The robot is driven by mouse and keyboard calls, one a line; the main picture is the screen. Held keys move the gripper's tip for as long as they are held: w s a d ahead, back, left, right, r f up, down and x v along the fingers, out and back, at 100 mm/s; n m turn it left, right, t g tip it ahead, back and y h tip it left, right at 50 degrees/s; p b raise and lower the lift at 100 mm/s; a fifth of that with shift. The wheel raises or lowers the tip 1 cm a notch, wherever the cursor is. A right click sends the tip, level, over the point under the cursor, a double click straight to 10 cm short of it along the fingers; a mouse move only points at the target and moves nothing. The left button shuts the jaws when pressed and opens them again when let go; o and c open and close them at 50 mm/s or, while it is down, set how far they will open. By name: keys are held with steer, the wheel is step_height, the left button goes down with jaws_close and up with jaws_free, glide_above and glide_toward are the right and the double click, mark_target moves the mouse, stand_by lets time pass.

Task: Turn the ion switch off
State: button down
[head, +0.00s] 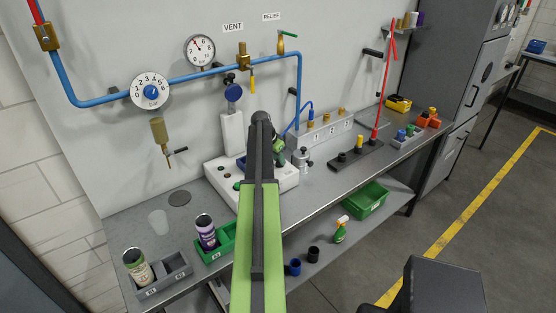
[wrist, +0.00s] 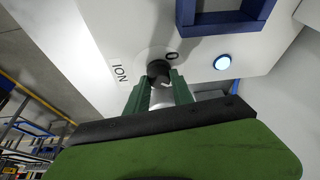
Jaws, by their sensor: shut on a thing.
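The ion switch is a black knob (wrist: 157,70) on a white panel in the wrist view. The label ION (wrist: 119,71) is to its left and a 0 mark (wrist: 172,57) is just to its upper right. My gripper (wrist: 160,77) has its green fingers on either side of the knob and is shut on it. Which way the knob points is unclear, as the fingers partly cover it. In the head view, my arm hides the knob; the white machine (head: 222,168) stands on the bench around the arm's end.
A blue frame (wrist: 187,12) and a lit round lamp (wrist: 222,62) are near the knob. In the head view, the bench holds a green holder (head: 210,254) with a purple can (head: 205,230), a grey holder (head: 168,279) and a numbered grey box (head: 325,132).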

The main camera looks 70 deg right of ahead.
steer(key=n, duration=0.2)
steer(key=n+t, duration=0.1)
steer(key=n, duration=0.1)
steer(key=shift+s+t+h, duration=0.1)
steer(key=shift+t+h, duration=0.2)
steer(key=n+t, duration=0.1)
steer(key=n, duration=0.4)
steer(key=shift+s+d+r+t, duration=0.1)
steer(key=shift+d+t, duration=0.05)
steer(key=shift+t, duration=0.25)
steer(key=n+t+y, duration=0.1)
steer(key=n, duration=0.2)
steer(key=shift+d+n+t+y, duration=0.1)
steer(key=shift+n+t+y, duration=0.45)
steer(key=shift+n, duration=1.65)
steer(key=c, duration=1.1)
jaws_free()
steer(key=shift+s, duration=0.1)
